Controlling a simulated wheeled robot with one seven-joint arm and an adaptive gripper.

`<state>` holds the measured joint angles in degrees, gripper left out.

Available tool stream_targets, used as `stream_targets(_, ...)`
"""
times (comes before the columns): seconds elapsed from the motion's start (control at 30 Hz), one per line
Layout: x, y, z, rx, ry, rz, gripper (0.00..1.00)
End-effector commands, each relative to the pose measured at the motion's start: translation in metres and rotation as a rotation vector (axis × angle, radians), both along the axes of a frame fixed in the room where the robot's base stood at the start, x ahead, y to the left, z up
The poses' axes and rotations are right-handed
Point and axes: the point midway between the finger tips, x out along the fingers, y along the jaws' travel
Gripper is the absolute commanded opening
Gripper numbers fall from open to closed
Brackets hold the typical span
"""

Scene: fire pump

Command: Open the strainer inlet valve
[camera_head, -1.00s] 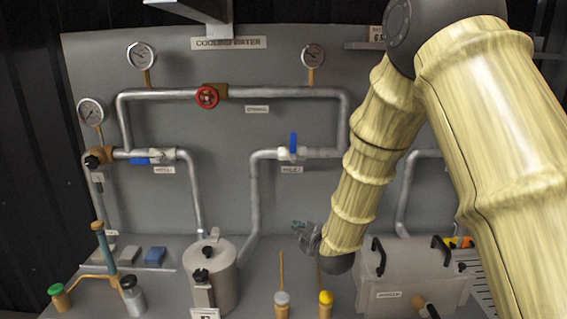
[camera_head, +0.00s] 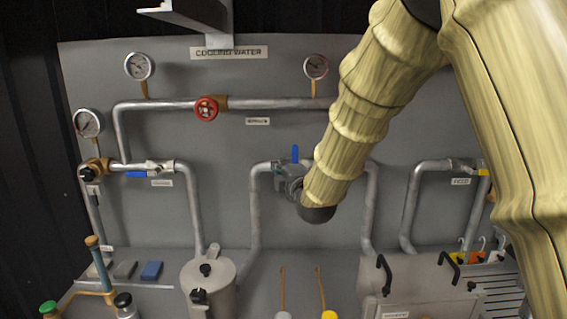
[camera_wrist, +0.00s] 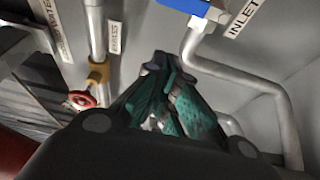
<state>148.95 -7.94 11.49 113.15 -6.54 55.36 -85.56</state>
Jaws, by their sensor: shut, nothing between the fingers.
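The valve with the INLET label has a blue lever handle (camera_head: 295,153) that stands upright, across its horizontal pipe. Its body is mostly hidden behind my gripper in the head view. In the wrist view the blue handle (camera_wrist: 185,4) is cut by the top edge, with the INLET label (camera_wrist: 244,18) to its right. My gripper (camera_head: 279,170) appears just below and left of the handle in the head view. It also shows in the wrist view (camera_wrist: 160,62), with fingertips together, nothing between them, and a visible gap to the handle.
A red handwheel (camera_head: 207,107) is on the upper pipe. Another blue-handled valve (camera_head: 152,168) is at left, its handle along the pipe. The silver strainer pot (camera_head: 208,285) stands below. A grey box (camera_head: 425,280) is at lower right.

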Motion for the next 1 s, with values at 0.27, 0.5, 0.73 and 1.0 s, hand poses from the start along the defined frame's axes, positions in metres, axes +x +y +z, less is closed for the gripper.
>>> stream_targets(0.27,0.032,0.011,0.002,0.003,0.002,0.0,0.0)
stream_targets(0.5,0.062,0.021,0.002,0.003,0.001,0.0,0.0)
stream_targets(0.73,0.089,0.031,0.002,0.003,0.001,0.0,0.0)
stream_targets(1.0,0.088,0.001,0.002,0.003,0.002,-0.002,0.0)
